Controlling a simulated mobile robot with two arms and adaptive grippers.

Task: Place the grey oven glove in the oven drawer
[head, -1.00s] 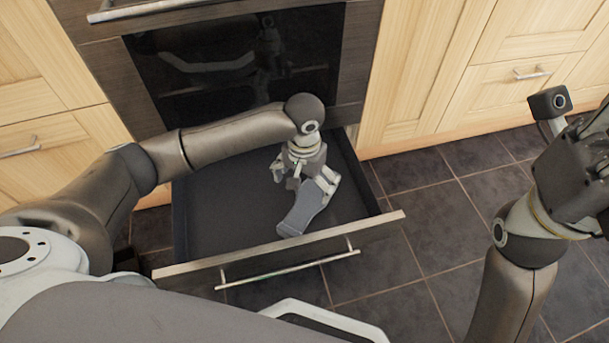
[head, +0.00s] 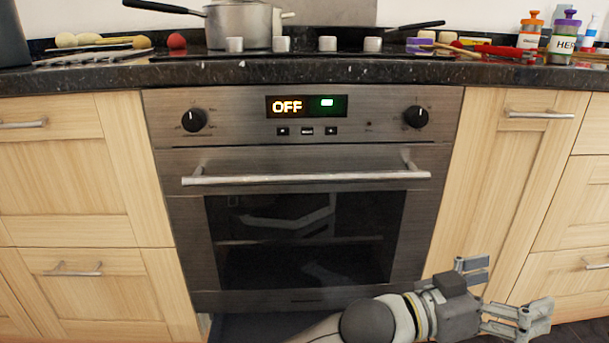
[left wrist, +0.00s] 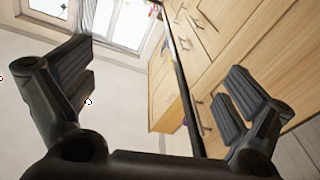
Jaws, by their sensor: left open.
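My left gripper (head: 512,288) is at the lower right of the head view, in front of the cabinet beside the oven. It is open and empty; the left wrist view (left wrist: 165,95) shows its fingers wide apart with nothing between them. Only a dark strip of the oven drawer (head: 255,326) shows under the oven, at the bottom edge of the head view, partly behind my left arm. The grey oven glove is not in view now. My right gripper is not in view.
The oven (head: 305,235) is shut, with a bar handle (head: 305,179) across its front. Above it, the granite worktop (head: 100,76) bears a pot (head: 238,25) and several jars. Wooden cabinets (head: 500,190) flank the oven.

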